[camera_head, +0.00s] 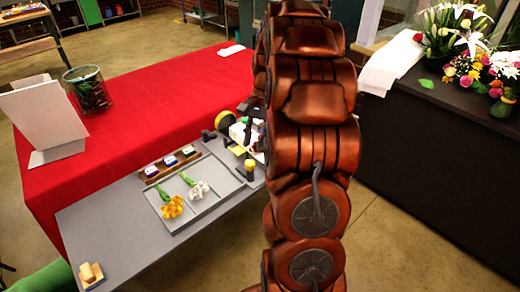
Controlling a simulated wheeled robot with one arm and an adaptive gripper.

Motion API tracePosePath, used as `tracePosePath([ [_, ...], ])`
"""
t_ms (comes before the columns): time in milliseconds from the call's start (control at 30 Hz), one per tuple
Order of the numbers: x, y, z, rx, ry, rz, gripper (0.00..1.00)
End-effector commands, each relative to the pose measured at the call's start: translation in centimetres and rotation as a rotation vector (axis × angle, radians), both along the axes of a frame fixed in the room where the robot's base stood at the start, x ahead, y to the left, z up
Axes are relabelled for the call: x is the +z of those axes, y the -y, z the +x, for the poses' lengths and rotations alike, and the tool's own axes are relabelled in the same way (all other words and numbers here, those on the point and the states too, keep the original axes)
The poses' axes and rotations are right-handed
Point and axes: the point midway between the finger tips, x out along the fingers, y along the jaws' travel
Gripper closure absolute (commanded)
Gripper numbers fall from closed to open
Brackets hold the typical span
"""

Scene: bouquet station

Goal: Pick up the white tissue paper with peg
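I cannot surely tell which white thing is the tissue paper with peg. A small white item (240,134) lies at the right end of the grey table, among yellow and black things, partly hidden by my arm. A small flat white piece (231,50) lies at the far edge of the red table. A larger white sheet or stack (393,66) lies on the dark counter at right. No peg can be made out. My copper arm fills the middle. Dark parts at its left edge may belong to my gripper (254,106), but its fingers are hidden.
A grey table (95,225) holds a divided tray (200,212) with yellow and white flowers, a rack of small jars (170,164) and a wooden block (91,275). The red table (150,85) bears a white folded board (42,115) and a glass vase (87,89). Bouquets (470,60) stand at right.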

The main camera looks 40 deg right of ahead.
Motion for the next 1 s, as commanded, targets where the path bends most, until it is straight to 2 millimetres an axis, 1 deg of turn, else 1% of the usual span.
tracePosePath([
  [33, -0.5, 2.0, 0.1, -0.055, -0.011, 0.011, 0.69],
  [100, -0.9, 4.2, 0.3, -0.123, -0.016, 0.020, 0.69],
  [200, -1.7, 7.0, 0.2, -0.206, -0.027, 0.034, 0.69],
  [300, -2.3, 9.2, 0.1, -0.268, -0.033, 0.041, 0.69],
  [400, -2.7, 10.5, -0.1, -0.308, -0.039, 0.047, 0.69],
  [500, -2.9, 11.0, -0.1, -0.326, -0.040, 0.050, 0.69],
  [567, -3.2, 11.1, -0.2, -0.330, -0.041, 0.052, 0.69],
  [833, -4.9, 10.3, -0.1, -0.331, -0.041, 0.052, 0.69],
  [1000, -5.6, 10.0, -0.1, -0.330, -0.043, 0.053, 0.69],
])
